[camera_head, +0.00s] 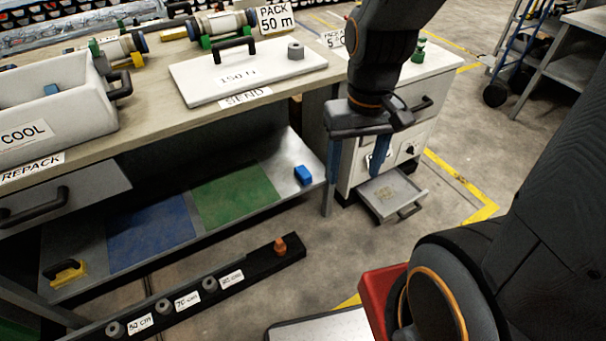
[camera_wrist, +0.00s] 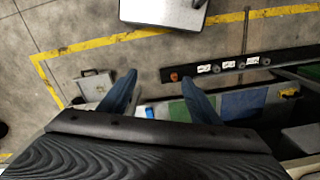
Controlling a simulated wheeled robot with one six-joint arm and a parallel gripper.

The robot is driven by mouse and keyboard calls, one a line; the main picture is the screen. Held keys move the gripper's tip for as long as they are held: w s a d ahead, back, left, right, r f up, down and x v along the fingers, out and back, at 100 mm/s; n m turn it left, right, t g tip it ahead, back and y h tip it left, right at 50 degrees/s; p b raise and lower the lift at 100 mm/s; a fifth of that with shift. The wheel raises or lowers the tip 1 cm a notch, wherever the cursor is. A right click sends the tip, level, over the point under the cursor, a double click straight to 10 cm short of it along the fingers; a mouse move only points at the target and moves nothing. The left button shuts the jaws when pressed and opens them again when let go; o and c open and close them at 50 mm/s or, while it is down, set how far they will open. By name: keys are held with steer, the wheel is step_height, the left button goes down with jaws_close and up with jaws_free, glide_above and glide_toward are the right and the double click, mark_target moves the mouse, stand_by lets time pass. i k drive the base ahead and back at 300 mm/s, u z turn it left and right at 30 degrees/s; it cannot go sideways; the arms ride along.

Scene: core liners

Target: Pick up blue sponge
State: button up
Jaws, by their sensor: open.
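A small blue block, which looks like the blue sponge (camera_head: 303,175), lies on the bare grey right end of the lower shelf (camera_head: 291,152). It also shows in the wrist view (camera_wrist: 149,112), between the bases of my two fingers. My gripper (camera_head: 352,194) points down to the right of the shelf end, apart from the blue block. Its two blue-grey fingers are spread with nothing between them; the wrist view shows the spread fingertips (camera_wrist: 157,75) too. Another small blue item (camera_head: 51,89) sits inside the white COOL box (camera_head: 70,122), partly hidden.
The workbench top (camera_head: 150,80) overhangs the shelf. An open drawer (camera_head: 393,194) juts out behind my gripper. A dark rail (camera_head: 262,262) with several knobs lies in front of the shelf. Blue (camera_head: 150,232) and green (camera_head: 235,194) mats cover the shelf's left. Floor shows between shelf and drawer.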

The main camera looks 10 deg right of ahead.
mark_target(304, 176)
steer(key=u, duration=0.2)
steer(key=k, duration=0.25)
steer(key=u, duration=1)
steer(key=k, duration=1.1)
steer(key=u, duration=0.8)
steer(key=i, duration=1)
steer(key=z, duration=0.75)
steer(key=i, duration=0.9)
steer(key=z, duration=1.5)
steer(key=i, duration=0.35)
steer(key=z, duration=0.25)
